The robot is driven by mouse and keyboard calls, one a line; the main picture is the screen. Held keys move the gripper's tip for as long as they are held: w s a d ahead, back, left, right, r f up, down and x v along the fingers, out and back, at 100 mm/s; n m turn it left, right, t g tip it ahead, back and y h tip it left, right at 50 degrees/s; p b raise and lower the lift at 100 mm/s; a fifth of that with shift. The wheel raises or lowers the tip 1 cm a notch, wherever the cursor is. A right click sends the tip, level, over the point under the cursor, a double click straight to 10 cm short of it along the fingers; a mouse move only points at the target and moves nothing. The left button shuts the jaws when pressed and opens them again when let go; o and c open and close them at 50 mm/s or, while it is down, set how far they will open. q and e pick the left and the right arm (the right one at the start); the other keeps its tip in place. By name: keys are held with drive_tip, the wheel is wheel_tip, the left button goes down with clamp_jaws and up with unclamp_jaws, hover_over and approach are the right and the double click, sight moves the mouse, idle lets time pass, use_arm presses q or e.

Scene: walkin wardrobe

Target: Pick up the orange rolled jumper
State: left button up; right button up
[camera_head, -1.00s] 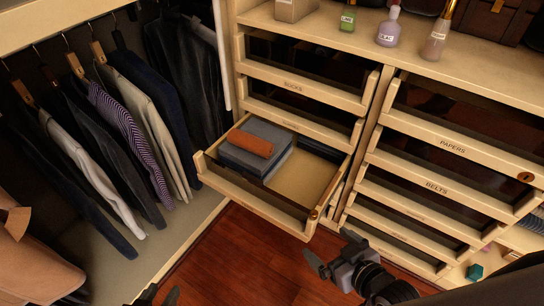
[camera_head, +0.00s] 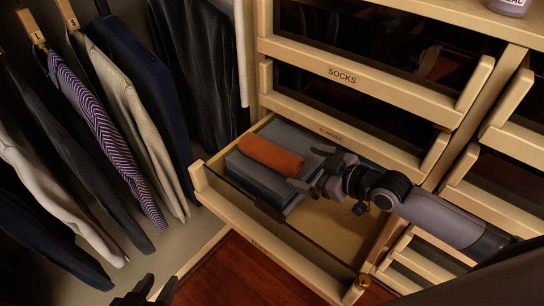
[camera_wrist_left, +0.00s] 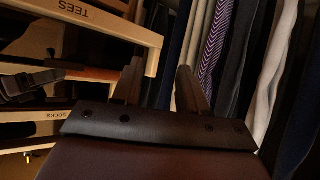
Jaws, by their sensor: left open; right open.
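The orange rolled jumper (camera_head: 270,155) lies on a stack of folded blue-grey garments (camera_head: 262,183) in the left part of a pulled-out drawer (camera_head: 270,240). My right gripper (camera_head: 312,170) is open over the drawer, just right of the roll's right end. Its fingers look apart from the roll, though the height gap is hard to judge. My left gripper (camera_head: 158,285) is open and empty at the bottom edge, in front of the drawer. In the left wrist view its fingers (camera_wrist_left: 160,82) are spread with nothing between them.
Closed drawers, one labelled SOCKS (camera_head: 343,75), rise above the open drawer. Hanging clothes (camera_head: 110,130) fill the left side. The right part of the open drawer has bare floor (camera_head: 335,215). Red wooden floor (camera_head: 235,272) lies in front.

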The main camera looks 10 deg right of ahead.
sight(289, 161)
drive_tip(key=b+x, duration=0.2)
drive_tip(key=x, duration=0.4)
drive_tip(key=shift+a, duration=0.2)
drive_tip(key=shift+r, duration=0.1)
drive_tip(key=c, duration=1.1)
